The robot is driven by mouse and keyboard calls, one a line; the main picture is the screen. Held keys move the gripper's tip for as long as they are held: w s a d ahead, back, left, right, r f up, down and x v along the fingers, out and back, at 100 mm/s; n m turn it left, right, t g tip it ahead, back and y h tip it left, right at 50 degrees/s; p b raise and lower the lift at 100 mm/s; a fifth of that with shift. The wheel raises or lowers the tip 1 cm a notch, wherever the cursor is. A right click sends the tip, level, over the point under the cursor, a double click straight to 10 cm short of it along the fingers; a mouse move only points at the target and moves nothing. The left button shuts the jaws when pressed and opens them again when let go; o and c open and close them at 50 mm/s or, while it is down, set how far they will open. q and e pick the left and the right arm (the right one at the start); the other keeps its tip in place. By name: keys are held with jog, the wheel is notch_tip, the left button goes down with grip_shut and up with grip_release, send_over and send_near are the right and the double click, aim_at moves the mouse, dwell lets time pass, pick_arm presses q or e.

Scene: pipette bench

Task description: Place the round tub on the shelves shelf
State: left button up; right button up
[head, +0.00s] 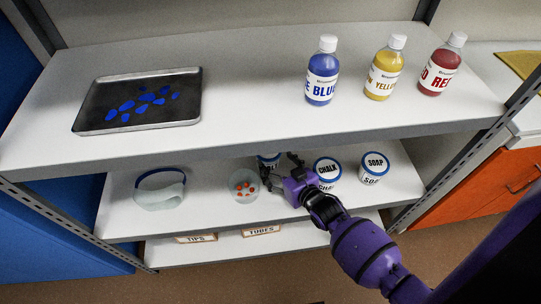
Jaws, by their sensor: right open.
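A round tub (268,158) with a blue lid rim stands on the middle shelf (408,185), mostly hidden under the upper shelf edge and behind my right gripper. My right gripper (279,167) is open and reaches in from the lower right. Its fingers are at the front of this tub; I cannot tell whether they touch it. Two more round white tubs with blue lids stand to the right, one marked CHALK (327,169) and one marked SOAP (374,168). My left gripper is not in view.
A clear dish with orange pieces (244,184) and a clear blue-rimmed container (160,188) stand left of the gripper. The upper shelf (250,90) holds a tray with blue pieces (138,123) and blue (322,75), yellow (385,72) and red (442,68) bottles.

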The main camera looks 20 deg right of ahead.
jog(key=v, duration=0.5)
jog(key=shift+s+r+p, duration=0.15)
jog(key=shift+s+p, duration=0.15)
jog(key=shift+s, duration=0.1)
jog(key=s+a+f+g, duration=0.1)
jog(key=s+f+g, duration=0.1)
jog(key=s, duration=1)
jog(key=s+a+f+g+h, duration=0.1)
jog(key=s+f+g, duration=0.1)
jog(key=s, duration=1.1)
jog(key=s+a+f+m+g, duration=0.1)
jog(key=s+a+f+g, duration=0.1)
jog(key=s, duration=1)
jog(key=shift+s+g+h, duration=0.3)
jog(key=shift+g, duration=0.6)
jog(key=shift+f, duration=0.15)
jog(key=shift+c, duration=0.5)
